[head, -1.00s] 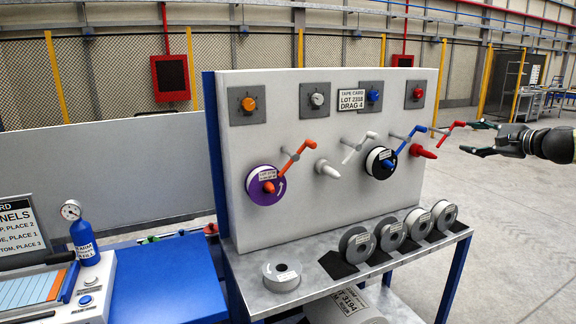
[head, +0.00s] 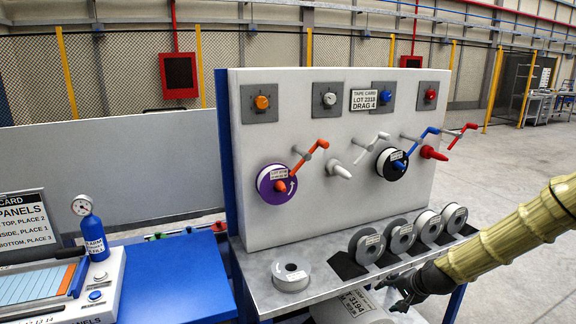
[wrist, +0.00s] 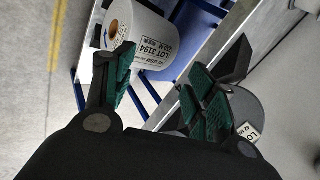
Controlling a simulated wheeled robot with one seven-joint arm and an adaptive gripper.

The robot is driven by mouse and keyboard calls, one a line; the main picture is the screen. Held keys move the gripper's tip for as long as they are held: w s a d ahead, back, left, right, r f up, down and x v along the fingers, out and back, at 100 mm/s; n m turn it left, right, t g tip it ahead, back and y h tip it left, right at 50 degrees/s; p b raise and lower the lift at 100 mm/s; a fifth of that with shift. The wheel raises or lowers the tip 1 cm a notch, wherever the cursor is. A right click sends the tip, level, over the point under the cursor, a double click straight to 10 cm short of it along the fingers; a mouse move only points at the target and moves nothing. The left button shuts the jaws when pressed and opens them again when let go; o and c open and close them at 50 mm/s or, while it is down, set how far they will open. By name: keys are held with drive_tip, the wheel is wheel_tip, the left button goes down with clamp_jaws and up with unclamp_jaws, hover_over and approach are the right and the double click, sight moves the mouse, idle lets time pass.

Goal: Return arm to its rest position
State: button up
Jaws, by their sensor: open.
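My gripper (head: 392,290) is low at the front right of the bench, near its front edge, in the head view. My arm reaches to it from the right. In the wrist view my gripper (wrist: 165,95) has its green-padded fingers spread apart with nothing between them. Beyond the fingers in that view lie a large white roll (wrist: 118,25) labelled LOT 3194 and the bench edge. In the head view the gripper covers part of this area, and I cannot tell whether it touches the bench.
The bench top (head: 325,268) carries a loose grey tape roll (head: 290,277) and several rolls in dark holders (head: 367,245). The upright panel (head: 330,210) holds cranks, knobs and a purple spool (head: 277,184). A blue table (head: 175,275) stands left. Floor to the right is open.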

drive_tip(key=s+a+f+n+g+h, duration=0.1)
drive_tip(key=s+a+f+n+g, duration=0.15)
drive_tip(key=s+f, duration=0.75)
drive_tip(key=s+a+f+n+g+h, duration=0.1)
drive_tip(key=s+a+f+n, duration=0.25)
drive_tip(key=s+f, duration=0.75)
drive_tip(key=s+a+f+n+g, duration=0.1)
drive_tip(key=s+n, duration=0.1)
drive_tip(key=s, duration=1.1)
drive_tip(key=s+a+f+n+g, duration=0.1)
drive_tip(key=s+n+g, duration=0.1)
drive_tip(key=s, duration=1.1)
drive_tip(key=shift+s+a+f+h, duration=0.25)
drive_tip(key=shift+a+f+h, duration=0.1)
drive_tip(key=shift+f+h, duration=0.05)
